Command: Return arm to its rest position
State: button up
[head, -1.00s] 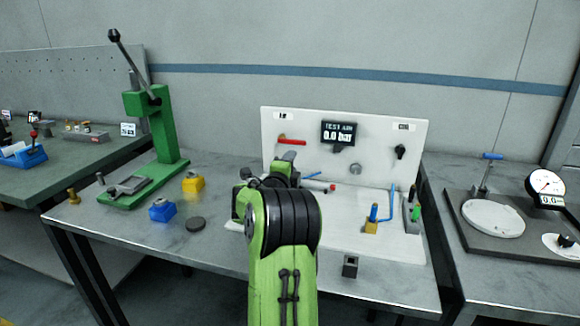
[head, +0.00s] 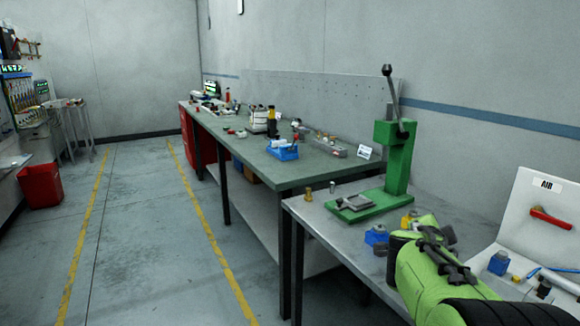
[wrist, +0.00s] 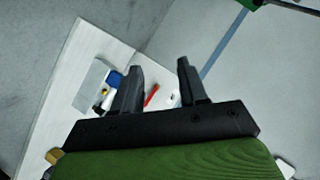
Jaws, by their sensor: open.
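My green arm (head: 428,272) fills the lower right corner of the head view, in front of the grey bench. My gripper (wrist: 160,72) shows in the wrist view with its two dark fingers apart and nothing between them. In the head view I cannot make out the fingers. Behind the fingers in the wrist view is a tilted white panel (wrist: 85,60) with a blue part, a red lever (wrist: 152,95) and small fittings. The gripper appears apart from them.
The green press (head: 393,160) stands on the grey bench with a blue block (head: 376,236) in front. The white test panel (head: 535,215) is at the right. A long green-topped bench (head: 300,172) runs back. A red bin (head: 40,185) stands left. The floor between the yellow lines is clear.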

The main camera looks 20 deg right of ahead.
jog(key=s+a+f+n+y, duration=0.1)
jog(key=s+a+n+y, duration=0.1)
jog(key=a+n, duration=0.35)
jog(key=s+a+f+n+y, duration=0.1)
jog(key=s+a+n+y, duration=0.1)
jog(key=a, duration=0.7)
jog(key=s+a+f+n+y, duration=0.1)
jog(key=s+a+n+y, duration=0.2)
jog(key=a, duration=0.4)
jog(key=s+a+f+n+g+y, duration=0.2)
jog(key=s+a+f+n+y, duration=0.3)
jog(key=s+a+n, duration=0.75)
notch_tip(320, 180, up, 16)
jog(key=d+m+p, duration=0.1)
jog(key=p, duration=1.6)
jog(key=shift+r+h, duration=0.25)
jog(key=shift+h, duration=0.15)
